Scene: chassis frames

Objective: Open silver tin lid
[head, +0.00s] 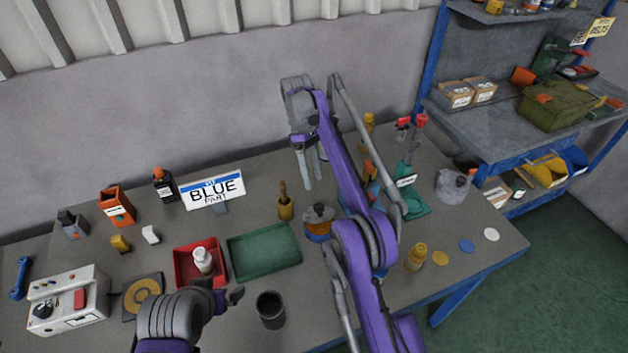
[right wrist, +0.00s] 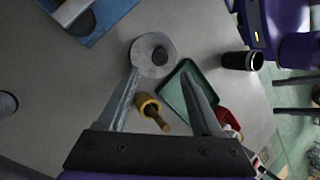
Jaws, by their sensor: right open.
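A round tin (head: 319,231) with an orange and blue body stands on the table, right of the green tray. Its silver lid (head: 318,213) has a dark knob and sits on top. In the right wrist view the lid (right wrist: 142,60) shows from above as a grey disc beyond my fingertips. My right gripper (head: 308,180) is open and empty, raised above the back of the table behind the tin. Its spread fingers (right wrist: 160,72) also show in the right wrist view. My left gripper (head: 228,298) is low at the front, near the red tray; its jaw opening is unclear.
A brass mortar with a pestle (head: 286,209) stands close behind the tin. The green tray (head: 264,252), red tray (head: 180,262) and dark cup (head: 271,310) lie left and front. A grey canister (head: 452,187) stands at the right. My right arm hides part of the table.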

